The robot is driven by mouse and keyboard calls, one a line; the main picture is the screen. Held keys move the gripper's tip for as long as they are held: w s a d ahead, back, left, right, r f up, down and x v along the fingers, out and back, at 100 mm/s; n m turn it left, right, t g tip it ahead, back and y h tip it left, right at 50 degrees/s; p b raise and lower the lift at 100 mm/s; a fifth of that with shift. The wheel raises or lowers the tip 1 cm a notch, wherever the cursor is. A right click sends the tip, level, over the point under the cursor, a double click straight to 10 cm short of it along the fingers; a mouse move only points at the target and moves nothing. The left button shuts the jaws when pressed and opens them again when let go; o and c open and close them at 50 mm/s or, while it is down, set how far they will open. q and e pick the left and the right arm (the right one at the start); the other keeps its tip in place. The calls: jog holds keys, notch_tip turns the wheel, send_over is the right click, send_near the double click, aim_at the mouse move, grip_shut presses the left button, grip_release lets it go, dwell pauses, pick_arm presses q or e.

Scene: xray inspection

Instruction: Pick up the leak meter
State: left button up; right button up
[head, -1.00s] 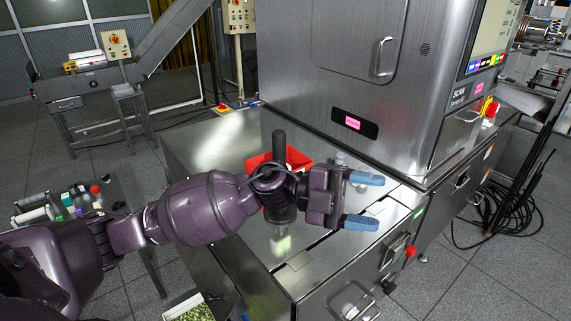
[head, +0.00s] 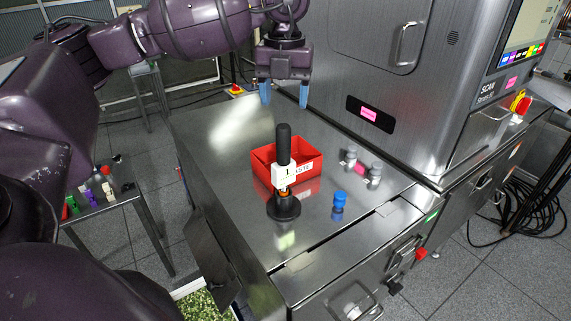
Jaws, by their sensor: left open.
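An upright device with a black handle, a white block marked 1 and a round black base, which looks like the leak meter (head: 283,147), stands on the steel table top (head: 230,130). It stands in front of a red bin (head: 310,155) and hides part of it. My left gripper (head: 284,97) is open and empty, with its blue fingers pointing down. It is above the far part of the table, behind the device in the picture and apart from it. My right gripper is not in view.
A small blue item (head: 339,203) stands right of the device. A grey item with a pink middle (head: 362,168) lies farther back. The steel scanner cabinet (head: 385,75) rises behind the table. A side table with several vials (head: 90,200) is at left.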

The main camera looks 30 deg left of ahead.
aim_at(283, 126)
pick_arm(q)
notch_tip(283, 126, down, 5)
jog(key=shift+r, duration=0.2)
jog(key=shift+w+a+f+p, duration=0.15)
jog(key=shift+f+p, duration=0.4)
jog(key=shift+f, duration=2)
jog(key=shift+c, duration=0.3)
jog(key=c, duration=1)
